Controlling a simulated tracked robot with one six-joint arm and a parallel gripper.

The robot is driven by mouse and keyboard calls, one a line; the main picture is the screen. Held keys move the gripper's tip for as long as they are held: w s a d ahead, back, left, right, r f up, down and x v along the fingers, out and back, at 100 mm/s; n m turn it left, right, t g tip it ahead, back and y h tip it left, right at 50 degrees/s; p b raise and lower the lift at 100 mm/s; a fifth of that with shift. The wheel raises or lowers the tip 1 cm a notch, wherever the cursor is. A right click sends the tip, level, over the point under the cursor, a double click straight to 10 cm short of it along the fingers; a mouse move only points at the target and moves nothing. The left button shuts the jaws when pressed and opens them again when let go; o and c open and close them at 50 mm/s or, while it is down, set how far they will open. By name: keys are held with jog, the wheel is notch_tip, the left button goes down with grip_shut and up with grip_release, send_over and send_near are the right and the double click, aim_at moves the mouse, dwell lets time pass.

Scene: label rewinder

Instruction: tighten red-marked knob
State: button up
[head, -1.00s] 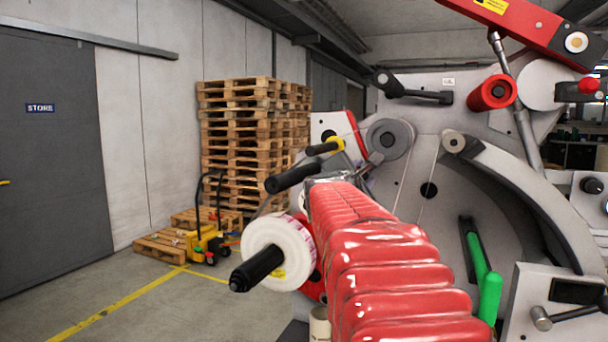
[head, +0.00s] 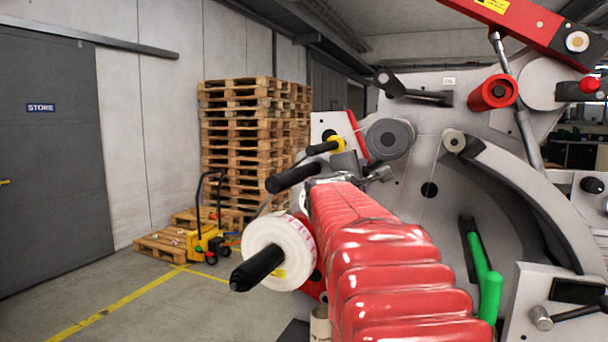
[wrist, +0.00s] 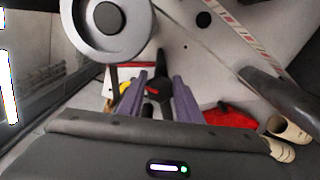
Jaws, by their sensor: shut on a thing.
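In the wrist view, a dark knob (wrist: 159,92) with a red mark sits between the two purple-grey fingers of my gripper (wrist: 158,100). The fingers are on either side of the knob, and my gripper is shut on it. The knob is in front of a light machine panel. In the head view, my red-sleeved arm reaches toward the machine and hides the knob. Only grey parts at the arm's far end show there.
The rewinder's pale panel (head: 405,215) fills the right side, with a green handle (head: 487,280). A white label roll (head: 282,252) on a black shaft is just left of my arm. Stacked pallets (head: 250,140) and a yellow pallet truck (head: 203,243) stand behind, with open floor at left.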

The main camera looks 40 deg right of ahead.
jog(key=shift+f, duration=0.2)
jog(key=o, duration=1)
jog(key=shift+r, duration=0.1)
jog(key=shift+o, duration=0.2)
jog(key=shift+s, duration=0.1)
jog(key=v, duration=1.3)
jog(key=shift+s+a, duration=0.15)
jog(key=shift+a, duration=0.15)
